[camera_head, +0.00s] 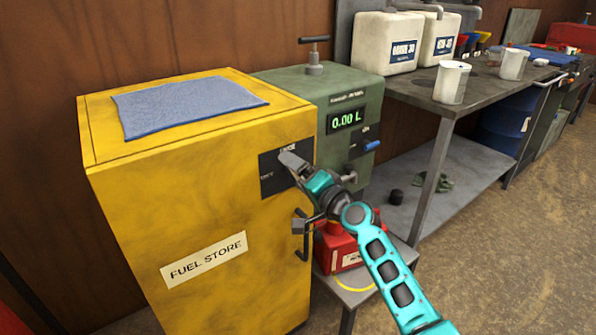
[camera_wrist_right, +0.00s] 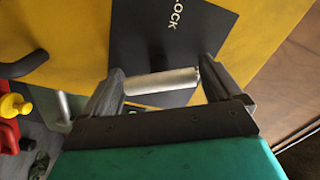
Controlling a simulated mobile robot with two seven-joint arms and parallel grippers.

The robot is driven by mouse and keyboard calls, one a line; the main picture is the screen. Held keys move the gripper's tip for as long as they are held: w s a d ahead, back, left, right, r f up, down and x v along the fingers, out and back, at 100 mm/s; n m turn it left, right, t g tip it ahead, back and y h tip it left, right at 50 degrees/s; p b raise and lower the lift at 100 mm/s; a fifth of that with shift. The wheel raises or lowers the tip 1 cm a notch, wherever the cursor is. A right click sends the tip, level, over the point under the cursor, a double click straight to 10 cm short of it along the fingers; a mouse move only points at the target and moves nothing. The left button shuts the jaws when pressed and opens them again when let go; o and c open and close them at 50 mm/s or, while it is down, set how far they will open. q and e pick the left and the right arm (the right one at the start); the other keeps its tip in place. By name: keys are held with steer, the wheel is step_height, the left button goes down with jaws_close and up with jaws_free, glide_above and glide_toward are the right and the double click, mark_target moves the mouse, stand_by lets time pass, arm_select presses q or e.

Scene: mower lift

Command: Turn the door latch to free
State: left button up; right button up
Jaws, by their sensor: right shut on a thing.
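The yellow fuel store cabinet (camera_head: 190,185) stands at the left in the head view. Its door carries a black latch plate (camera_head: 268,180) near the upper right edge. The plate reads "LOCK" at its top, with a second small label at its left too small to read. My right gripper (camera_head: 293,163) is at the plate and hides much of it. In the right wrist view the silver latch handle (camera_wrist_right: 162,82) lies between the two fingers, and the gripper is shut on it. My left gripper is not in view.
A black door handle (camera_head: 302,235) is just below my right gripper. A green dispenser (camera_head: 345,110) stands right beside the cabinet. A red can (camera_head: 335,247) sits on a low stand behind my arm. A bench (camera_head: 420,85) with white containers runs along the right.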

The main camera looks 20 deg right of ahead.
steer(key=m+p, duration=0.1)
steer(key=m, duration=0.4)
steer(key=shift+m, duration=0.3)
stand_by(0.4)
steer(key=o, duration=0.7)
steer(key=shift+s, duration=0.1)
steer(key=shift+s+d, duration=0.2)
steer(key=shift+s, duration=0.1)
steer(key=shift+p+v, duration=0.75)
steer(key=shift+v, duration=5.3)
